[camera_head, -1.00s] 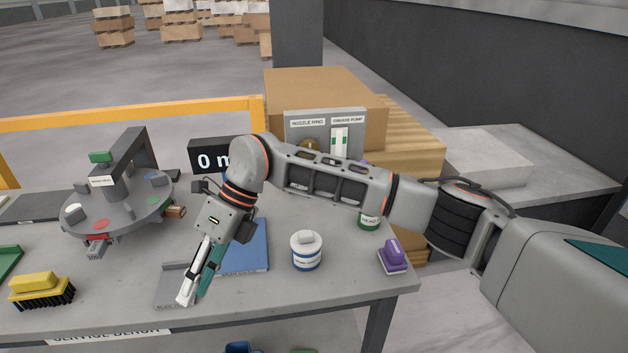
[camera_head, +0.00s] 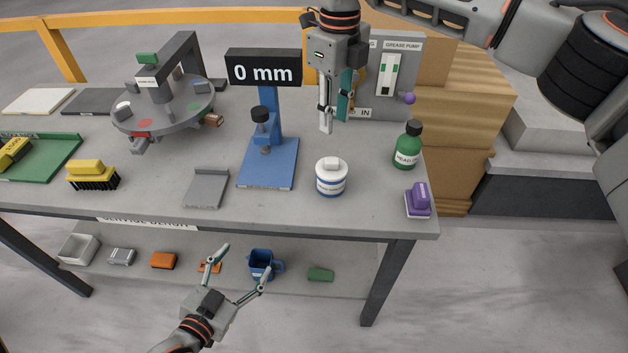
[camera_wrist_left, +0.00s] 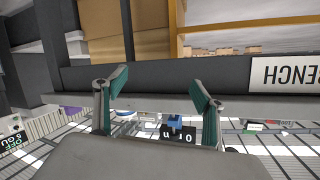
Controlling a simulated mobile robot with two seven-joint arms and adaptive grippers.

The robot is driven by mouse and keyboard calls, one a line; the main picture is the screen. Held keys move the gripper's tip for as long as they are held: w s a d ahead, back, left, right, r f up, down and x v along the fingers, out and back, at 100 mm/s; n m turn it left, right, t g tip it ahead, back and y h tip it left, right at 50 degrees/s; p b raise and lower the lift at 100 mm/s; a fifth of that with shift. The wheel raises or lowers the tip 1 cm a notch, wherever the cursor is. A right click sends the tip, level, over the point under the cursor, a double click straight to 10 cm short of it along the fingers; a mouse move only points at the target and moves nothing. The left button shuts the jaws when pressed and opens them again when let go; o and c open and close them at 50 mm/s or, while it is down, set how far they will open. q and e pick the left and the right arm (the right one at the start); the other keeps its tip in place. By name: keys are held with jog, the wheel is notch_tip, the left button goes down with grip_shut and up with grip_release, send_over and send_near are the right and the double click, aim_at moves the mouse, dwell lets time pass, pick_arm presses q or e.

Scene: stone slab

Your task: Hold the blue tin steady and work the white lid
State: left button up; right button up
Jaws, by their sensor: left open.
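The tin (camera_head: 331,187) is white with blue bands and stands upright on the bench near its front edge. Its white lid (camera_head: 332,165) sits on top. Part of the tin also shows small in the left wrist view (camera_wrist_left: 126,113), partly hidden. My left gripper (camera_head: 243,266) is open and empty in front of the bench, low and left of the tin; its spread fingers show in the left wrist view (camera_wrist_left: 160,92). My right gripper (camera_head: 334,122) points down above and behind the tin, apart from it. Its finger gap is not clear from this side.
A blue stand (camera_head: 268,175) with a 0 mm display (camera_head: 263,68) is left of the tin. A green bottle (camera_head: 408,147) and a purple-handled object (camera_head: 419,200) stand right. The bench edge and lower shelf (camera_head: 200,283) lie near my left gripper.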

pick_arm(q)
jog(key=r, duration=0.2)
jog(key=w+r+m+t+h, duration=0.1)
jog(key=r, duration=0.2)
jog(key=w+d+r+t, duration=0.1)
jog(key=r, duration=0.1)
jog(key=shift+w+d+r+m+h, duration=0.1)
jog(key=shift+r+m+h, duration=0.2)
jog(key=shift+r+m, duration=0.1)
jog(key=h, duration=0.4)
send_near(322, 182)
jog(key=w, duration=0.1)
jog(key=w+r, duration=0.1)
jog(key=shift+w+d+r+n, duration=0.15)
jog(key=shift+w+r+n, duration=0.15)
jog(key=shift+w, duration=0.1)
jog(key=shift+w+d+f+n+g, duration=0.1)
jog(key=shift+w+d+n+g, duration=0.1)
jog(key=shift+w+d, duration=0.2)
jog(key=shift+w+d+f+n+g, duration=0.15)
jog(key=shift+w+d+g, duration=0.1)
jog(key=shift+d, duration=0.25)
jog(key=shift+w+d+f, duration=0.1)
jog(key=shift+w+d, duration=0.25)
jog(key=shift+w, duration=0.05)
jog(key=x, duration=0.7)
jog(key=shift+w+d, duration=0.1)
jog(key=shift+d, duration=0.05)
jog(key=c, duration=1.7)
